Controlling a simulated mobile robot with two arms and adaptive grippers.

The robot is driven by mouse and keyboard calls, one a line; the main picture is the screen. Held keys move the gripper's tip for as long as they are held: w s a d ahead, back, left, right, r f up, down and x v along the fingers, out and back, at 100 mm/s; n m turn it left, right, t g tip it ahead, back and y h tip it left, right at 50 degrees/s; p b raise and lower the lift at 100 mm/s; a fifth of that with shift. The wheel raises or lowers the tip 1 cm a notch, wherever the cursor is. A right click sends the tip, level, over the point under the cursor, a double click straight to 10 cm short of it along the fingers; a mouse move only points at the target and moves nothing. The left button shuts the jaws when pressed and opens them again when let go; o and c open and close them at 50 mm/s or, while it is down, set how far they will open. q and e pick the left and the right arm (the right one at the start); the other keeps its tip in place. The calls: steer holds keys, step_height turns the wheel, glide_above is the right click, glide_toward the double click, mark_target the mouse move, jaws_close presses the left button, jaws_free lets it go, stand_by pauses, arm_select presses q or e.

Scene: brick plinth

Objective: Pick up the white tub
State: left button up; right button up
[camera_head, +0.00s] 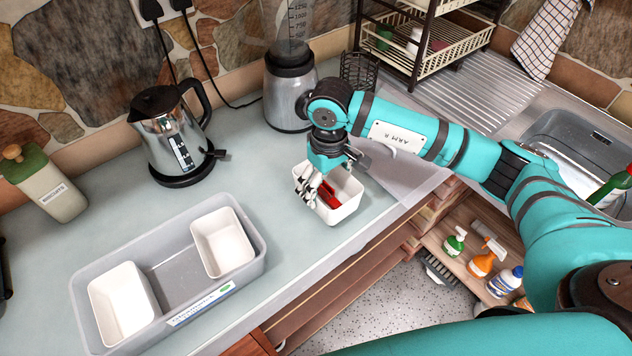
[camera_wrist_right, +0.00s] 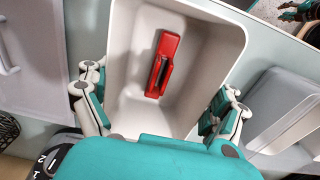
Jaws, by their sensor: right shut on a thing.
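A white tub (camera_head: 347,211) is at the front edge of the counter in the head view, with a red object (camera_head: 328,194) inside. The same tub (camera_wrist_right: 205,60) fills the middle of the right wrist view, the red object (camera_wrist_right: 162,65) lying on its bottom. My right gripper (camera_head: 317,186) reaches down over it. In the right wrist view the gripper (camera_wrist_right: 157,112) has a finger at each side of the tub's near end, shut on it. Whether the tub touches the counter is hard to tell. My left gripper is not in view.
A grey tray (camera_head: 180,236) to the left holds two other white tubs (camera_head: 222,243) (camera_head: 122,302). A kettle (camera_head: 170,135), a blender (camera_head: 290,85) and a green-topped canister (camera_head: 45,185) stand behind. A dish rack (camera_head: 430,55) and sink (camera_head: 575,145) are at right.

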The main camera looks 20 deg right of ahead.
steer(key=s+d+r+b, duration=0.1)
steer(key=s+d+b, duration=0.3)
steer(key=s, duration=0.6)
steer(key=shift+s+d, duration=0.3)
steer(key=shift+d, duration=1.05)
steer(key=shift+r, duration=0.1)
